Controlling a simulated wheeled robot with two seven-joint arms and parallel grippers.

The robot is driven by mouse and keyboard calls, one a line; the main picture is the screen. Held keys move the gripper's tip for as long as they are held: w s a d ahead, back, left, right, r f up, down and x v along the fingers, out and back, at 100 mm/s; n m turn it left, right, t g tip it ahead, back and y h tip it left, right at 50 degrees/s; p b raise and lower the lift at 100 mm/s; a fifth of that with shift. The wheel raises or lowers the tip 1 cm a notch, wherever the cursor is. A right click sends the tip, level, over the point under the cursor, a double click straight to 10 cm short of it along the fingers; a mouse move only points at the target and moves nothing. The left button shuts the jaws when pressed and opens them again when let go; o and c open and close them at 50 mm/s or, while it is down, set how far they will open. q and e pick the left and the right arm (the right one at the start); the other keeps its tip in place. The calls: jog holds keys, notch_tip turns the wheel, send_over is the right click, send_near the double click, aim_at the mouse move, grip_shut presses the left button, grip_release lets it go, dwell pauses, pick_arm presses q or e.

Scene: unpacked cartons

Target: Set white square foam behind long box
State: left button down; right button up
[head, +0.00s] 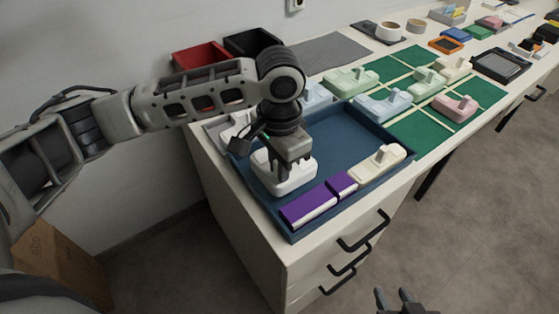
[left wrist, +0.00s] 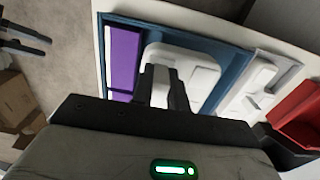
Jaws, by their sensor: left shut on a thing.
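The white square foam (head: 285,180) is a rounded white block with a raised middle, at the near left of the blue tray (head: 345,130). My left gripper (head: 281,175) is shut on its raised part from above; I cannot tell whether the foam touches the tray floor. The foam also shows in the left wrist view (left wrist: 188,62), between and beyond the fingers. The long box (head: 308,204), purple on top with a white side, lies along the tray's near edge, close in front of the foam. My right gripper (head: 394,298) is at the bottom, fingers apart and empty.
A shorter purple box (head: 342,184) lies at the long box's right end. A cream foam piece (head: 378,163) sits at the tray's right. The tray's middle and back are bare. Green mats with pastel foam pieces lie beyond. Red (head: 201,56) and black (head: 252,43) bins stand behind.

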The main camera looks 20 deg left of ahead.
pick_arm(q)
jog(key=shift+f, duration=2.65)
jog(key=c, duration=1.3)
grip_release()
notch_tip(320, 180, up, 16)
jog(key=shift+p, duration=0.35)
jog(key=shift+f, duration=0.1)
